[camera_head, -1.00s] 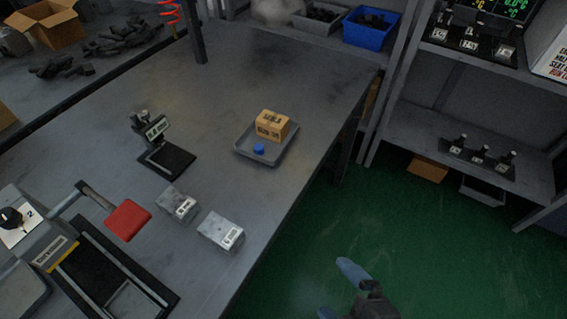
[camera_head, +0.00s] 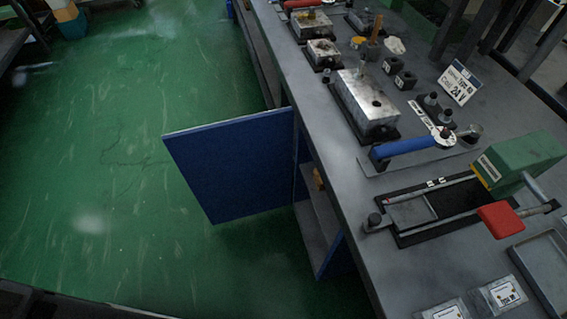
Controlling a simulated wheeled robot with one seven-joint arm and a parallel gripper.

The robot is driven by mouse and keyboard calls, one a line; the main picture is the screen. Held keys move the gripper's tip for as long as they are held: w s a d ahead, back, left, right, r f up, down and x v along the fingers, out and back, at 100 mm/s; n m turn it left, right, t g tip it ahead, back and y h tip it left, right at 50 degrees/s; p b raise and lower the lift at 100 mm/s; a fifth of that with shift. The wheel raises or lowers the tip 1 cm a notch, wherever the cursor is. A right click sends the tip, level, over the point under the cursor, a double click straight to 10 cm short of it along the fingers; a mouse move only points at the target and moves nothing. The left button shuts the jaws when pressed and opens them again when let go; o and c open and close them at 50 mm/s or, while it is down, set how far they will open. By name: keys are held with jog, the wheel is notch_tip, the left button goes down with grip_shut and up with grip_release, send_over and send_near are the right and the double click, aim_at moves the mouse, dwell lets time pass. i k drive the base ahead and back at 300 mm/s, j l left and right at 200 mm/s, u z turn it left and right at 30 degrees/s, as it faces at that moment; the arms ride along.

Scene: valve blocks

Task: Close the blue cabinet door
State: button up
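The blue cabinet door (camera_head: 235,168) stands swung open, jutting out to the left from the front of the grey workbench (camera_head: 335,185) over the green floor. Its right edge meets the bench front, and its left edge is free. Behind and below it, the open cabinet shows shelves (camera_head: 318,225) and a blue side panel (camera_head: 335,260). My gripper is not in this view.
The green floor (camera_head: 100,160) left of the door is clear. Metal blocks (camera_head: 367,100), a blue-handled tool (camera_head: 405,147), a green device with a red pad (camera_head: 500,218) and a sign (camera_head: 459,82) stand on the bench. A dark edge crosses the bottom left.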

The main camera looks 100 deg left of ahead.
aim_at(236, 168)
jog(key=k+j+u, duration=0.6)
jog(key=k+j, duration=0.15)
jog(key=j, duration=0.3)
jog(key=k+j, duration=0.2)
jog(key=j, duration=0.15)
jog(key=k+j, duration=0.2)
jog(key=j, duration=0.15)
jog(key=k+j, duration=0.2)
jog(key=j, duration=0.15)
jog(key=k+j+u, duration=0.1)
jog(key=k+j, duration=0.3)
jog(key=j, duration=0.3)
jog(key=k+j, duration=0.15)
jog(key=j, duration=0.2)
jog(key=i+j, duration=0.15)
jog(key=j, duration=0.25)
jog(key=i+j, duration=0.15)
jog(key=j, duration=0.25)
jog(key=i+j, duration=0.2)
jog(key=j, duration=0.2)
